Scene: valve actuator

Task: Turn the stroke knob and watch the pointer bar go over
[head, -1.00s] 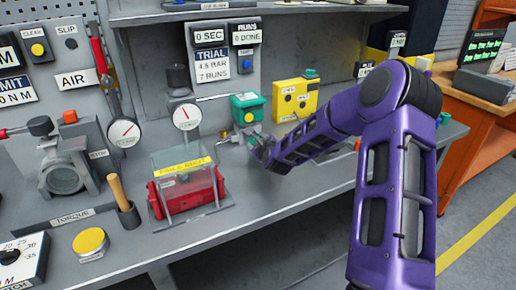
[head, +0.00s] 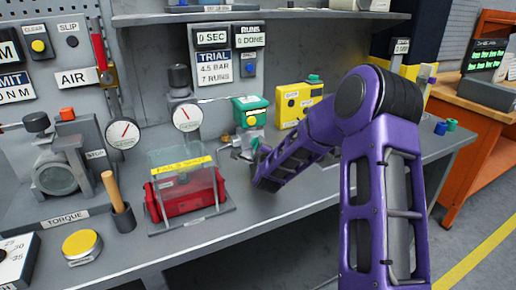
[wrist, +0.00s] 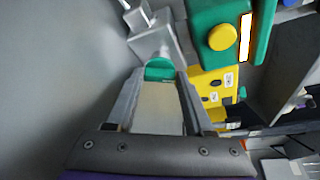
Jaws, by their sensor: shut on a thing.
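The valve actuator is a green box (head: 250,112) with a yellow button on its front, above a grey metal valve body (head: 243,142). It also shows in the wrist view (wrist: 214,16), where a pale strip with an orange edge (wrist: 246,37) lies beside the yellow button; I cannot tell whether that is the pointer bar. A round green knob (wrist: 160,69) at the end of a grey metal block sits between my fingertips. My gripper (wrist: 158,80) is shut on this knob. In the head view my gripper's fingers are small and partly hidden by my wrist.
A yellow box (head: 298,103) stands right of the actuator. A clear guard over a red unit (head: 188,192) and a dial gauge (head: 187,117) stand to the left. A shelf (head: 225,17) runs above. The bench front below my forearm is clear.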

